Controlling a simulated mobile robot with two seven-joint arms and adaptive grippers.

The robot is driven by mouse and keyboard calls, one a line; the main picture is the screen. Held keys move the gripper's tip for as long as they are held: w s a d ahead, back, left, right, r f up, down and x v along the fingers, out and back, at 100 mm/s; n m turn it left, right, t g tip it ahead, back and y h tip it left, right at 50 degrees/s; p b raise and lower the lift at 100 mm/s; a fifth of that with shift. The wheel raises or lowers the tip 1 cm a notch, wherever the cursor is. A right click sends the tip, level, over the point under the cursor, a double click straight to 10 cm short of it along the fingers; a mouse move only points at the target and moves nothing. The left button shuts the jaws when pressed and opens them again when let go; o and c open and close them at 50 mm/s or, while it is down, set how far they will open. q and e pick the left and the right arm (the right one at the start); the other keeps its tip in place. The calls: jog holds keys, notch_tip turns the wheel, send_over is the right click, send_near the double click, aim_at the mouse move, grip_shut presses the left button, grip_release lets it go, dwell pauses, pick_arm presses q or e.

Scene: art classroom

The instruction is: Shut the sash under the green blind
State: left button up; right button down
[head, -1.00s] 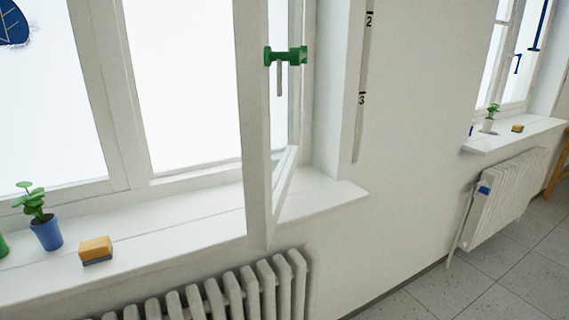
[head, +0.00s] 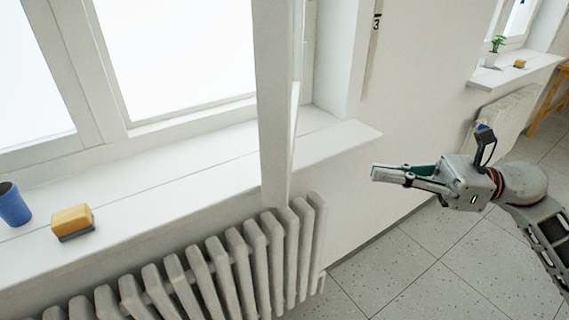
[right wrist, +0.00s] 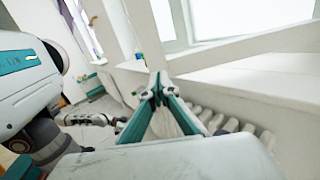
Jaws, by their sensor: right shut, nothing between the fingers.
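The white sash (head: 272,100) stands swung open into the room, seen nearly edge-on in the head view. Its lower corner hangs in front of the sill, above the radiator. Its upper part, its handle and the green blind are out of frame. My right gripper (head: 388,174) is shut and empty, to the right of the sash and apart from it, pointing left. Its fingers also show in the right wrist view (right wrist: 158,88), with a white upright behind them that may be the sash. What seems to be my left gripper (right wrist: 105,118) is small and unclear there.
A white sill (head: 150,185) runs under the window, with a yellow sponge (head: 72,220) and a blue pot (head: 13,205) on its left. A ribbed radiator (head: 215,275) stands below. A second sill (head: 515,68) lies farther right. The tiled floor (head: 430,260) at right is clear.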

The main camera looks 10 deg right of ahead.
jog(key=w+a+n+p, duration=0.1)
jog(key=w+a+p, duration=0.3)
jog(key=a, duration=0.9)
jog(key=shift+a+g, duration=0.15)
jog(key=shift+g, duration=0.25)
jog(key=shift+w, duration=0.1)
jog(key=shift+a, duration=0.15)
